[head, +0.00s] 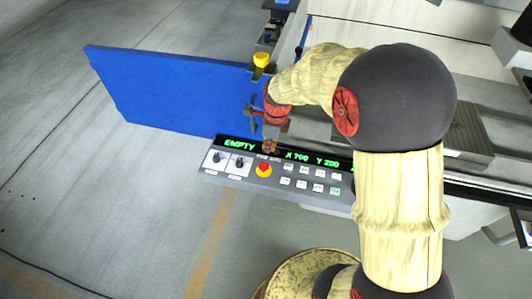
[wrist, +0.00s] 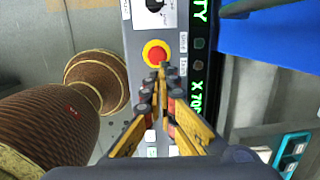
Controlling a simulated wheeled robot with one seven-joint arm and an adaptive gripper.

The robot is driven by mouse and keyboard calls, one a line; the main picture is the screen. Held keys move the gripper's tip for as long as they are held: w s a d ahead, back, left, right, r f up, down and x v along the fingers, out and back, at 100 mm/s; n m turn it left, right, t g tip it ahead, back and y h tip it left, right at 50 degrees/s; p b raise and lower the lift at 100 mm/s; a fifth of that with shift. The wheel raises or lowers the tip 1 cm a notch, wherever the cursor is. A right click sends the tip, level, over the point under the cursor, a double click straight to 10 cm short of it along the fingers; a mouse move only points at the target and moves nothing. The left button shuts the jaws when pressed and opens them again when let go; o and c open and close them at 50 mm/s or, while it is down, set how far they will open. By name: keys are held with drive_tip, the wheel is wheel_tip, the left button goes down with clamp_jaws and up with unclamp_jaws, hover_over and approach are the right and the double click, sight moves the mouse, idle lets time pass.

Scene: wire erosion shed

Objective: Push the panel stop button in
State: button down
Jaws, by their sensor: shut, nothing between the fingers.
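The stop button (head: 264,169) is a red round cap on a yellow ring on the grey control panel (head: 225,178), below the dark display strip. It also shows in the wrist view (wrist: 156,53), upper middle, standing out of the panel. My gripper (head: 268,149) is shut and empty, its tips just above the button in the head picture. In the wrist view my gripper (wrist: 162,69) has its fingertips at the lower edge of the yellow ring. I cannot tell whether they touch it.
Two dark knobs (head: 228,161) sit left of the button, and several small white keys (head: 304,177) sit right of it. The display (head: 241,145) reads EMPTY, X 700, Y 200. A large blue panel (head: 165,90) stands behind. Open floor (head: 130,220) lies in front, at left.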

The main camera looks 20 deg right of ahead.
drive_tip(key=shift+s+r+p, duration=0.15)
drive_tip(key=shift+r, duration=0.85)
drive_tip(key=shift+s+r+p, duration=0.1)
drive_tip(key=shift+r+p, duration=0.05)
drive_tip(key=shift+r, duration=0.85)
drive_tip(key=s+a+r+n+t, duration=0.1)
drive_tip(key=s+r+n+t, duration=0.1)
drive_tip(key=s+r+n, duration=0.7)
drive_tip(key=s+a+r+n+t, duration=0.2)
drive_tip(key=s+r+n, duration=0.7)
drive_tip(key=s+n, duration=0.4)
drive_tip(key=n, duration=0.3)
drive_tip(key=shift+a+r+h, duration=0.2)
drive_tip(key=shift+a+h, duration=0.1)
drive_tip(key=shift+h, duration=0.1)
